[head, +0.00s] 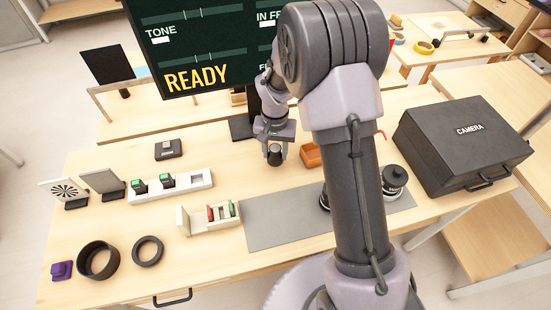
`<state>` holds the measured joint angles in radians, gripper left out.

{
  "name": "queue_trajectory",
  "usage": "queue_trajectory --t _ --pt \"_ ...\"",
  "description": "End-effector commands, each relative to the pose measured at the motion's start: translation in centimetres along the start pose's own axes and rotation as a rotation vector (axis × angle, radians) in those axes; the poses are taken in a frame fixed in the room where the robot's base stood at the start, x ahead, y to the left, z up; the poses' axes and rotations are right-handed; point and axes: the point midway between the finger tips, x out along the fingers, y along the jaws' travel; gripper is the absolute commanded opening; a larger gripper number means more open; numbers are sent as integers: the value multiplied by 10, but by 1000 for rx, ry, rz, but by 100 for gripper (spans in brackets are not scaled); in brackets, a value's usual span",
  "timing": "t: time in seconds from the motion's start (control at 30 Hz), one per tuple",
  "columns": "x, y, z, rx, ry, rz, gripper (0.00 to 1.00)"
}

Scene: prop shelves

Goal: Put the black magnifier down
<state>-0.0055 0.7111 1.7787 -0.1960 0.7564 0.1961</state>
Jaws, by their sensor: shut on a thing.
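My gripper (275,146) points down over the back middle of the wooden table, in front of the big screen. It is shut on a small dark, round thing (275,158), which I take to be the black magnifier. The gripper hides much of it, and I cannot tell whether it touches the table top.
A grey mat (277,225) lies in front, partly behind my arm. An orange tray (311,158) is right of my gripper. A white holder (196,181), card rack (203,227) and black rings (147,250) stand left. A black camera case (455,160) fills the right end.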

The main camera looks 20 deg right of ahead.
Motion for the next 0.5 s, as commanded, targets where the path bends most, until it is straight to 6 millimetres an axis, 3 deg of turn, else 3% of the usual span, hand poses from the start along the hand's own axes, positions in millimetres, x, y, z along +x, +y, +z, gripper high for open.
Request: queue_trajectory --t 0.27,0.5 --pt "38 1 -6 0 -3 1 0" --pt "36 0 -6 0 -1 0 0"
